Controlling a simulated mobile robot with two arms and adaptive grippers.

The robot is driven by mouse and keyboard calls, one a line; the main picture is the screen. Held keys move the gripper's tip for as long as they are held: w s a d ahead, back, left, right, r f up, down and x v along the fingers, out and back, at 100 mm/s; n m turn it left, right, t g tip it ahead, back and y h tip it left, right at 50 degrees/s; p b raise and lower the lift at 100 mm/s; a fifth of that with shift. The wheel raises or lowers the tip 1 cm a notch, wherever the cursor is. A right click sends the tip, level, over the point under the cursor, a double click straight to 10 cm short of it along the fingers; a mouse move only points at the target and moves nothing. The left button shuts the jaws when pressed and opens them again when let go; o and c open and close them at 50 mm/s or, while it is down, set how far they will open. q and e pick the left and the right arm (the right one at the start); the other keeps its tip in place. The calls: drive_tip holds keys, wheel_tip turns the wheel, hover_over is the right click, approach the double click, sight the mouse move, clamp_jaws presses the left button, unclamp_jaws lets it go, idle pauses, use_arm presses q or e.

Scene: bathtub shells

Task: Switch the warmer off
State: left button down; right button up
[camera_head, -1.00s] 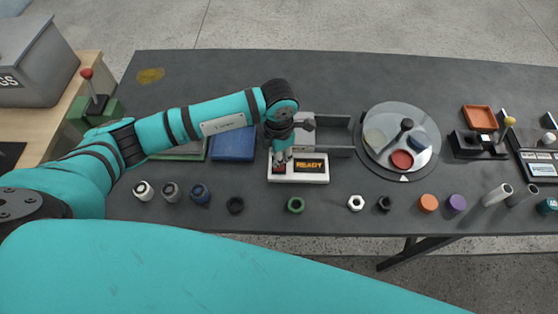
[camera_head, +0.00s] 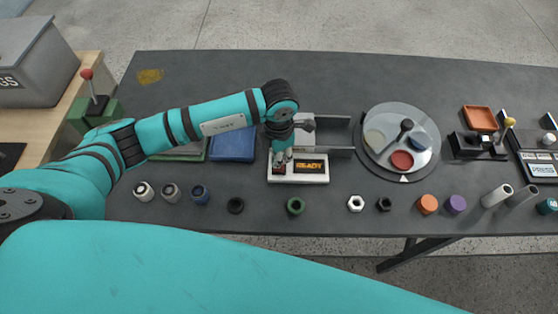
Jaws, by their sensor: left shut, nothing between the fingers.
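The warmer (camera_head: 298,180) is a white unit at the middle of the dark table, with a dark display (camera_head: 311,168) that reads "READY" in orange. A dark red switch (camera_head: 279,169) sits on its left part. My left gripper (camera_head: 281,160) is shut and empty, pointing down at the switch from just behind it. Its tips look at or just above the switch; I cannot tell whether they touch. The gripper and wrist hide part of the switch and the warmer's back left. My right gripper is not in view.
A round turntable (camera_head: 377,170) with coloured discs stands to the right, beside a grey bracket (camera_head: 333,118). A blue pad (camera_head: 232,146) lies left of the warmer. Several rings, nuts and cylinders line the front edge. The back of the table is mostly clear.

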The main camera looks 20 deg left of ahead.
use_arm(q)
drive_tip(key=shift+f+b, duration=1.3)
drive_tip(key=shift+f, duration=0.15)
idle(0.6)
drive_tip(key=shift+r, duration=0.1)
drive_tip(key=shift+r+p, duration=2.15)
drive_tip(key=shift+r, duration=1.3)
drive_tip(key=shift+s+f, duration=0.1)
